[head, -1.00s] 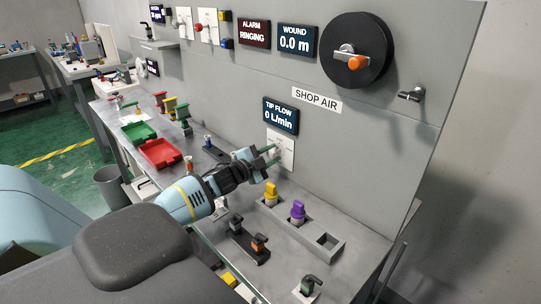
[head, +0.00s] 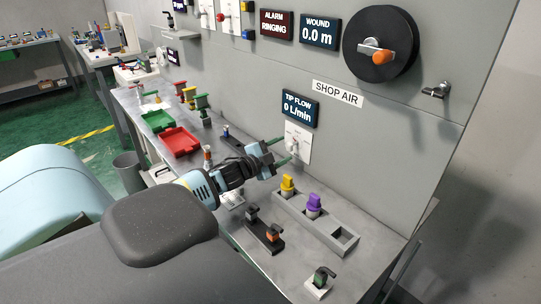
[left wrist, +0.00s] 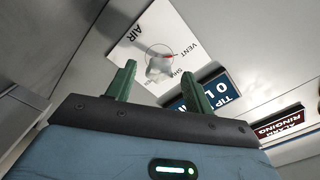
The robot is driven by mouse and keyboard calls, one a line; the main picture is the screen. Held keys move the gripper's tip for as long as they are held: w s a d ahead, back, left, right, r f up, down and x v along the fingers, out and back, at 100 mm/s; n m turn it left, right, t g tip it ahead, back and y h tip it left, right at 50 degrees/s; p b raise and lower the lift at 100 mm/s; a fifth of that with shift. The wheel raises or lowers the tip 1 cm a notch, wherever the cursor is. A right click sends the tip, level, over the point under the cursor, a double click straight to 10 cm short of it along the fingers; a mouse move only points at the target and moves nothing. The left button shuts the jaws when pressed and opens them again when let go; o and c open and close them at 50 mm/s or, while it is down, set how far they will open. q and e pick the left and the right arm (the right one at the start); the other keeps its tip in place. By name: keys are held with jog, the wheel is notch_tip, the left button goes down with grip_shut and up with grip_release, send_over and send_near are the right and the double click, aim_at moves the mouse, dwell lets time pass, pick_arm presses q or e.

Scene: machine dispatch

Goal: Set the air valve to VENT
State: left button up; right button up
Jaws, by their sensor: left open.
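The air valve is a white plate (head: 305,143) with a small pale knob on the grey panel, below the TIP FLOW display (head: 300,107), which reads 0 L/min. In the left wrist view the plate (left wrist: 132,48) carries the words AIR and VENT and another word partly hidden. Its grey knob (left wrist: 158,68) has a thin red mark on the side toward VENT; I cannot tell its exact setting. My left gripper (head: 284,152) is open, its green fingers pointing at the plate. In the left wrist view the gripper (left wrist: 157,78) has its fingers either side of the knob, apparently not gripping it.
Below the valve, a grey holder (head: 318,224) carries yellow and purple pieces. A dark block (head: 262,238) and a green-and-black piece (head: 321,278) are nearer. Red (head: 181,141) and green (head: 157,121) trays lie left. A black reel (head: 376,45) is above right.

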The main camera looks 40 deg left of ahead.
pick_arm(q)
jog(key=shift+s+a, duration=0.2)
jog(key=shift+s, duration=2.05)
